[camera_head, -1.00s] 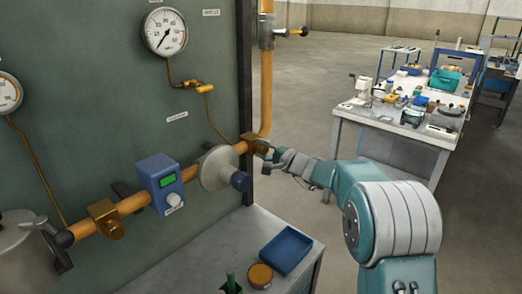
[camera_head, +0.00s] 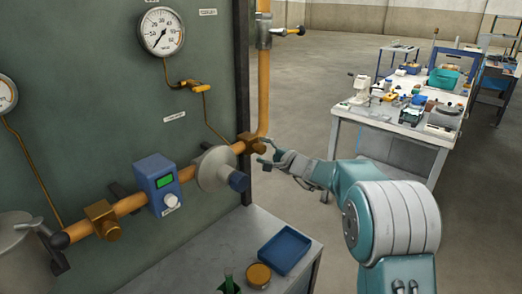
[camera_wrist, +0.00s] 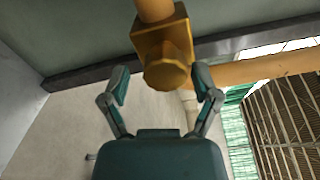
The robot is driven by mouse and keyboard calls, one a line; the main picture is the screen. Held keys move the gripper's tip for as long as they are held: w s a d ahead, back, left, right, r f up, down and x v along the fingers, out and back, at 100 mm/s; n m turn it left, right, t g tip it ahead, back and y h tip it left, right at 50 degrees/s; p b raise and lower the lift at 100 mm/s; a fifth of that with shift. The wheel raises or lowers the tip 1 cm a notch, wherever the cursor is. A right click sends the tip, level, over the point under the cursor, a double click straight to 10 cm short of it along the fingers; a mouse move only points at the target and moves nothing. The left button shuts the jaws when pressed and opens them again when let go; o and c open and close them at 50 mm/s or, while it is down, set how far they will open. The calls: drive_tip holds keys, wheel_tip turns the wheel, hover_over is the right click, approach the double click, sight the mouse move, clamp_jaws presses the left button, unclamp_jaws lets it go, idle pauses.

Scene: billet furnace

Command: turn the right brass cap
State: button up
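The right brass cap (camera_head: 261,147) sits on a brass fitting block (camera_head: 246,143) where the horizontal copper pipe meets the vertical one at the panel's right edge. In the wrist view the brass cap (camera_wrist: 167,75) faces the camera, with its block behind it. My gripper (camera_head: 267,151) is just to the right of the cap, fingers spread. In the wrist view the open gripper (camera_wrist: 162,82) has one finger on each side of the cap, with clear gaps between fingers and cap.
A left brass fitting (camera_head: 103,219), a blue meter box (camera_head: 157,182) and a round grey filter (camera_head: 216,168) sit along the same pipe. A grey bench (camera_head: 240,237) with a blue tray (camera_head: 285,249) lies below. A valve handle (camera_head: 289,31) is above.

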drive_tip(key=shift+s+a+r, duration=0.1)
drive_tip(key=shift+a+r, duration=0.05)
drive_tip(key=shift+r, duration=0.05)
drive_tip(key=shift+s, duration=0.1)
drive_tip(key=shift+s+d, duration=0.25)
drive_tip(key=v, duration=1.1)
drive_tip(key=shift+d, duration=0.15)
drive_tip(key=shift+f, duration=0.1)
